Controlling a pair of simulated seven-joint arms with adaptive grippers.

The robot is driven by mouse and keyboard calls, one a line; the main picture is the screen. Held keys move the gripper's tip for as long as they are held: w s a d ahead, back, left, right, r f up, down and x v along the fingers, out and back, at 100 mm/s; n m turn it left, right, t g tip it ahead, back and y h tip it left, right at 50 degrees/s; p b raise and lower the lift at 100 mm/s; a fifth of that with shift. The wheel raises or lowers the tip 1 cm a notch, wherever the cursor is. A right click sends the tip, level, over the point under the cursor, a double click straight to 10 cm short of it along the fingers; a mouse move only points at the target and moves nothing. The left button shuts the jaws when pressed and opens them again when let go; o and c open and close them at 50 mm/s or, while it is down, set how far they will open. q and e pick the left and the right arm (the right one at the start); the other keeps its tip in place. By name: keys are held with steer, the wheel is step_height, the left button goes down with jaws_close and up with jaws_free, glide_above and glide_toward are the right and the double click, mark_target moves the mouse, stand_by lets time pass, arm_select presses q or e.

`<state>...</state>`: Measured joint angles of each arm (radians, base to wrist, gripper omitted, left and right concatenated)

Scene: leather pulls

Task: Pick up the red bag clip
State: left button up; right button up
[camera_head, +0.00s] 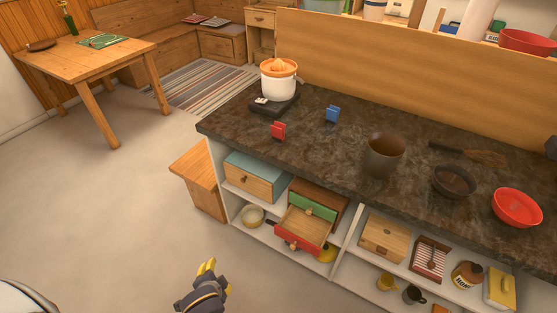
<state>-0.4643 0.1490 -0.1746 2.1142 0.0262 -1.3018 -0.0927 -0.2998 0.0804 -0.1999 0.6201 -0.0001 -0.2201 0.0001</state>
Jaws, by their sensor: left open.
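The red bag clip (278,131) stands on the dark stone counter (330,152), near its front edge at the left end. A similar blue clip (332,114) stands behind it to the right. My left gripper (207,267) has yellow fingertips and is at the bottom of the view, in front of the counter and well apart from the red clip. It is open, and I see nothing between its fingers. My right gripper is not in view.
A juicer (278,82) on a dark scale (274,104) is behind the red clip. A brown pot (384,154), dark bowl (454,181) and red bowl (517,208) stand to the right. An open red-fronted drawer (301,231) juts out below the counter.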

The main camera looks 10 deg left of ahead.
arm_select(q)
steer(key=w+d+r+m+t+h, duration=0.3)
steer(key=w+d+r+m, duration=0.2)
steer(key=w+r+m, duration=0.55)
steer(key=w+d+r+m+t+h, duration=0.25)
steer(key=w+d+r+m, duration=0.35)
steer(key=w+r, duration=0.7)
steer(key=w+a+r+m+h, duration=0.1)
steer(key=w+a+r+m, duration=0.25)
steer(key=r+m, duration=0.3)
steer(key=w+a+r+m, duration=0.2)
steer(key=w+r+m, duration=0.3)
steer(key=m, duration=0.3)
glide_toward(280, 124)
steer(key=shift+t, duration=0.25)
steer(key=x, duration=0.5)
steer(key=shift+a+f, duration=0.2)
steer(key=shift+a, duration=0.1)
steer(key=x, duration=0.3)
steer(key=shift+d+f, duration=0.1)
steer(key=shift+d, duration=0.2)
steer(key=shift+x, duration=1)
steer(key=c, duration=1.1)
